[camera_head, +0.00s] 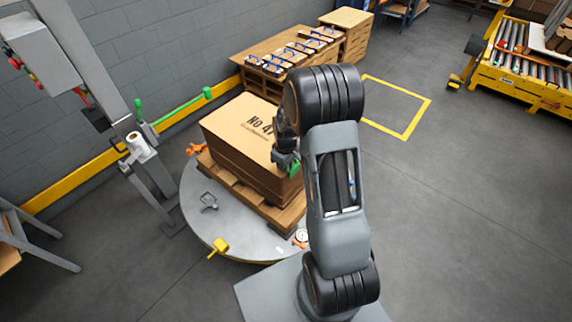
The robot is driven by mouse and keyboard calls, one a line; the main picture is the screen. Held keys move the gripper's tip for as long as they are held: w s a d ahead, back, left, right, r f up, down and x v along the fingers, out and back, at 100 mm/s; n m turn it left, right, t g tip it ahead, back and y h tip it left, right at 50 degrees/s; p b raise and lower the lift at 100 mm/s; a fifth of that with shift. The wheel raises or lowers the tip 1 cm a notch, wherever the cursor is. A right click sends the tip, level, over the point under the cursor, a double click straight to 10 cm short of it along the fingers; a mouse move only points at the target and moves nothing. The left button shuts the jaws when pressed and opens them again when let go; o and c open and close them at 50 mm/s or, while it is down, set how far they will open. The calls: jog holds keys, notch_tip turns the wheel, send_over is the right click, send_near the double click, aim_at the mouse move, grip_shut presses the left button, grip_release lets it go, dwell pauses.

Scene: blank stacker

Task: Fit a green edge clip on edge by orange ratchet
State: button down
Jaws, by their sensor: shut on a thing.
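My gripper (287,160) is at the right corner of the cardboard stack (232,137), shut on a small green edge clip (295,169). The clip is close to the stack's upper right edge; I cannot tell if it touches, as my gripper and arm cover part of it. An orange ratchet-like piece (195,149) is at the stack's far left side. Another small orange and white piece (300,237) lies by the pallet's near right corner. It is too small to tell what it is.
The stack is on a wooden pallet (258,204) on a round grey turntable (196,210). A grey buckle-like piece (208,201) and a yellow handle (219,246) are at its front. A grey column (97,75) with green-tipped arms (175,108) stands left.

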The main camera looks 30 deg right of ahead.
jog(key=shift+f, duration=0.25)
dwell(0.4)
jog(key=c, duration=1.2)
grip_release()
jog(key=shift+o, duration=0.2)
notch_tip(320, 180, up, 14)
